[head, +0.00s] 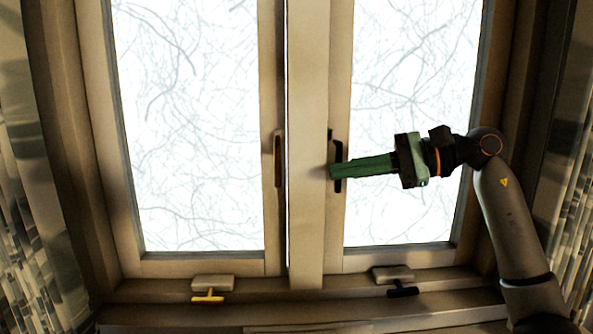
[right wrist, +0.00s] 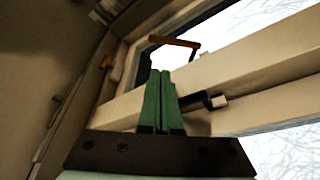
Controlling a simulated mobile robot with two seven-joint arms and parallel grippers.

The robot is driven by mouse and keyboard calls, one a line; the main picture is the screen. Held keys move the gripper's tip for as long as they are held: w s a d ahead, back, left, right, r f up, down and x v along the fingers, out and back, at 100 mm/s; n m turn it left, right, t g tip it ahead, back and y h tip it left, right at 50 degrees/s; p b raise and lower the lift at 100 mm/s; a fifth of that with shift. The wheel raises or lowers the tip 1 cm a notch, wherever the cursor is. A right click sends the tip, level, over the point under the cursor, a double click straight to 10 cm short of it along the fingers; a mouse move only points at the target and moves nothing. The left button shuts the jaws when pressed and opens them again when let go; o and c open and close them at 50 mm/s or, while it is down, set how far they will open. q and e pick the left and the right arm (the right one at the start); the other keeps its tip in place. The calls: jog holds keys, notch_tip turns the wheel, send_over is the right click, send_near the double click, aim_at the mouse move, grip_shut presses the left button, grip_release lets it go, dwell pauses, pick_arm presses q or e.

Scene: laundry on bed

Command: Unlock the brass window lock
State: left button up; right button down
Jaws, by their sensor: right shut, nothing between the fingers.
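A yellow brass T-shaped lock (head: 208,297) sits under a pale block on the bottom frame of the left window in the head view. A brown, brass-toned handle (head: 278,158) stands upright on the left sash; a brown-orange handle also shows in the right wrist view (right wrist: 176,42). My right gripper (head: 332,171) has green fingers, shut and empty. In the head view they overlap the black handle (head: 338,152) on the right sash; whether they touch it I cannot tell. My right gripper is well right of and above the brass lock. My left gripper is out of view.
A black T-shaped lock (head: 403,291) sits on the bottom frame of the right window. The centre post (head: 307,110) stands between the two sashes. Patterned curtains (head: 25,250) hang at the sides. The space before the left window is clear.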

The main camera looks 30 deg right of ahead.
aim_at(278, 163)
jog(key=p+x, duration=0.1)
jog(key=x, duration=0.8)
jog(key=shift+a+p, duration=0.3)
jog(key=shift+a, duration=0.05)
jog(key=shift+s+a+r, duration=0.15)
jog(key=shift+s+r, duration=0.3)
jog(key=shift+r, duration=0.05)
jog(key=shift+r, duration=0.1)
